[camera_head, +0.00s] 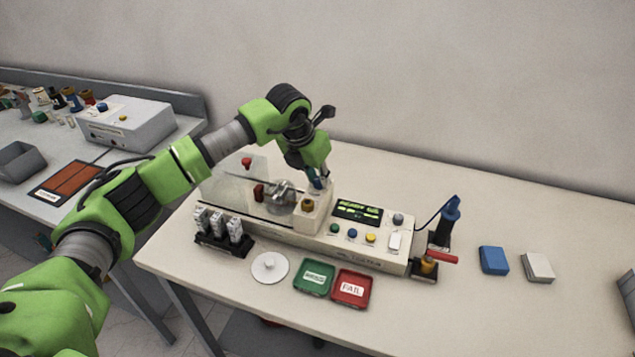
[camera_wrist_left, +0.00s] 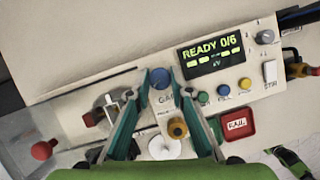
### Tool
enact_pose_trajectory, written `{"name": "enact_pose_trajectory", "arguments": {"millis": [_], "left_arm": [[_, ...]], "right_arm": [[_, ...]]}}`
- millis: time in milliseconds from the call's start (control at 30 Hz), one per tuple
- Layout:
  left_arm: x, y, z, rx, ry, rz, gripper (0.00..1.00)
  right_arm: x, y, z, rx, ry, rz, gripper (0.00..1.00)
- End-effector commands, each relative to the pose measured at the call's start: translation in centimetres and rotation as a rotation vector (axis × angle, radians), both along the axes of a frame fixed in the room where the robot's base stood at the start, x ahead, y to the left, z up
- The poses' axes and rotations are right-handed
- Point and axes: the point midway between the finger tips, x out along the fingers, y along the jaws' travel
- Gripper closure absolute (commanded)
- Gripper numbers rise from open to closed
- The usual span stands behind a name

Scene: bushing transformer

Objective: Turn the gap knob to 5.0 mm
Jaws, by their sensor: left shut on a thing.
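The tester (camera_head: 345,250) is a long cream machine on the table. Its gap knob (camera_wrist_left: 160,77) is round and blue, with lettering starting "GA" beside it in the left wrist view. My left gripper (camera_head: 318,182) reaches down to the back of the machine, left of the display. In the left wrist view its two teal fingers (camera_wrist_left: 160,85) are shut on the gap knob from both sides. The display (camera_wrist_left: 211,54) reads "READY 0/6" with smaller green figures below; I cannot read a gap value. My right gripper is not in view.
Green, blue and yellow buttons (camera_head: 370,238), a grey knob (camera_head: 398,219) and a white switch line the panel. A clear cover (camera_head: 228,183) is left of the gripper. Green (camera_head: 314,278) and red FAIL (camera_head: 351,288) trays lie in front. Table space at right is mostly free.

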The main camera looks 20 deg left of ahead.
Motion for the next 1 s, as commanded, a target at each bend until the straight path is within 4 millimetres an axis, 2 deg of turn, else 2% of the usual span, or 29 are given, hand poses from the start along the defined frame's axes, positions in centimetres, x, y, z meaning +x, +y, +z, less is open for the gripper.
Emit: {"name": "enact_pose_trajectory", "arguments": {"millis": [33, 600, 1000], "left_arm": [[0.1, -0.2, -0.2, 0.000, -0.007, 0.042, 1.00], [0.2, -0.5, -0.1, -0.003, -0.007, 0.584, 1.00], [0.2, -0.6, 0.1, -0.004, -0.006, 0.880, 1.00]], "right_arm": [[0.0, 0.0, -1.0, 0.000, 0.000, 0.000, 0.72], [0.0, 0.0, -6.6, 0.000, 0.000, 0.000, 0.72], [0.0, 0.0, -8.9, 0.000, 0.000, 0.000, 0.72]]}}
